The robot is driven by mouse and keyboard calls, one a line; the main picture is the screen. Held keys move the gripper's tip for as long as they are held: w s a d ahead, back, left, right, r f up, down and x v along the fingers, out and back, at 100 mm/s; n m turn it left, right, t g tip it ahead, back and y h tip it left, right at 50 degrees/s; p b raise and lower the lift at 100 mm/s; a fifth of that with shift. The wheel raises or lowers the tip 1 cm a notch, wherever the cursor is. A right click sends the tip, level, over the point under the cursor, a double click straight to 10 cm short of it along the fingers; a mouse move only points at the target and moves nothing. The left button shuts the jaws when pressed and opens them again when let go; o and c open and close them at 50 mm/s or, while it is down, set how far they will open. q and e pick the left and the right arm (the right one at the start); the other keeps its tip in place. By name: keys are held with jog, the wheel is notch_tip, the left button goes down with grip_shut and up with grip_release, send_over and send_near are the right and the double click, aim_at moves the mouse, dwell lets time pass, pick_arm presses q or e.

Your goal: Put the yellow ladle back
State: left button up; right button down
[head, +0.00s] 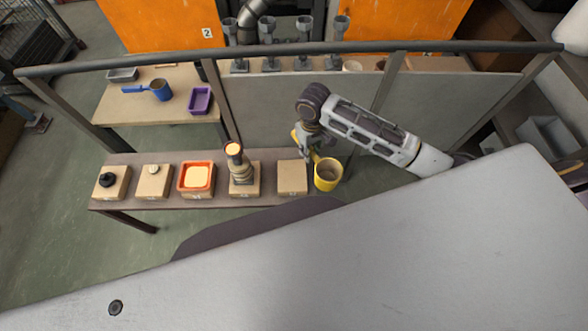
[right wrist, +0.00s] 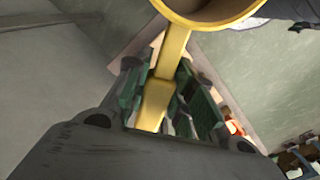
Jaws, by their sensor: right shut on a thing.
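The yellow ladle (head: 328,175) is a round cup with a flat yellow handle, seen in the head view at the right end of the low bench. My right gripper (head: 308,151) is shut on its handle. In the right wrist view the handle (right wrist: 172,52) runs between the green-padded fingers (right wrist: 160,100), and the cup (right wrist: 212,12) is partly cut off at the top. The cup appears upright, just right of an empty wooden block (head: 292,178). I cannot tell whether it touches the bench (head: 140,202). My left gripper is not in view.
Other blocks on the bench hold a black knob-like part (head: 107,179), a small pale part (head: 154,168), an orange tray (head: 196,178) and a stand with a glowing top (head: 234,150). A railing (head: 290,50) runs behind. A back table carries a blue ladle (head: 160,90) and purple bin (head: 201,100).

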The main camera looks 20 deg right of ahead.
notch_tip(320, 180, down, 11)
jog(key=a+n+b, duration=0.2)
jog(key=n, duration=3.2)
jog(key=shift+s+a+r+t+b, duration=0.2)
jog(key=shift+s+a+t+b, duration=0.05)
jog(key=shift+s+t+b, duration=0.15)
jog(key=shift+f, duration=0.1)
